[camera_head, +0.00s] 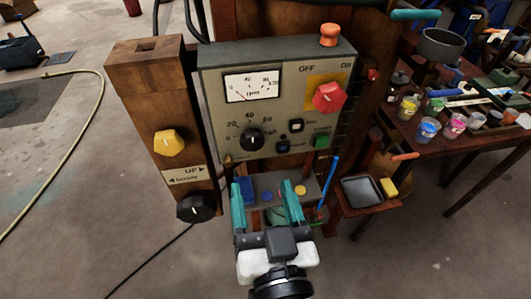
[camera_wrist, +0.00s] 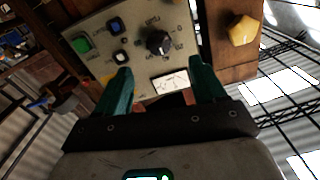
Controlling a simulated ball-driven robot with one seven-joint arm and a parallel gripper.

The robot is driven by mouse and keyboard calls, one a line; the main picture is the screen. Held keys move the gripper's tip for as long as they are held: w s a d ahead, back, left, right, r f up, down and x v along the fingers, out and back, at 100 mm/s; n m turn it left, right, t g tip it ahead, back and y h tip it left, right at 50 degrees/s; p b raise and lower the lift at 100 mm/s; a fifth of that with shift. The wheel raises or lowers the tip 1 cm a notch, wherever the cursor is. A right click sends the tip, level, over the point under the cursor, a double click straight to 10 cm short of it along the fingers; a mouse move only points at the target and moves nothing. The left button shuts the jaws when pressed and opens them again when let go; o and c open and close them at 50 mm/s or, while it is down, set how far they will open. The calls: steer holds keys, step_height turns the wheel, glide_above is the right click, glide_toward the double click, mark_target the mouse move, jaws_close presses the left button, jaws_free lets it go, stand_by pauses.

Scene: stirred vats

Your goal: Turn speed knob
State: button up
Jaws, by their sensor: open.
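The speed knob (camera_head: 251,139) is a black round knob on the grey control panel (camera_head: 225,130), inside a printed number scale. In the wrist view the knob (camera_wrist: 158,42) lies ahead of my fingertips, about midway between them, and the panel appears turned over. My gripper (camera_head: 264,195) has two teal fingers held wide apart with nothing between them. In the head view it is below the knob and the panel's lower edge, apart from the knob. The fingers (camera_wrist: 162,75) frame the white meter (camera_wrist: 170,82) in the wrist view.
A red switch (camera_head: 328,97), an orange button (camera_head: 330,35) and a green button (camera_head: 322,140) are on the panel's right side. A wooden post at left carries a yellow knob (camera_head: 170,142) and a black knob (camera_head: 195,207). A table with paint cups (camera_head: 430,127) stands right.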

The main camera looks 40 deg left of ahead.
mark_target(253, 146)
steer(key=p+x, duration=0.1)
steer(key=x, duration=0.8)
steer(key=shift+w, duration=0.1)
steer(key=c, duration=1.1)
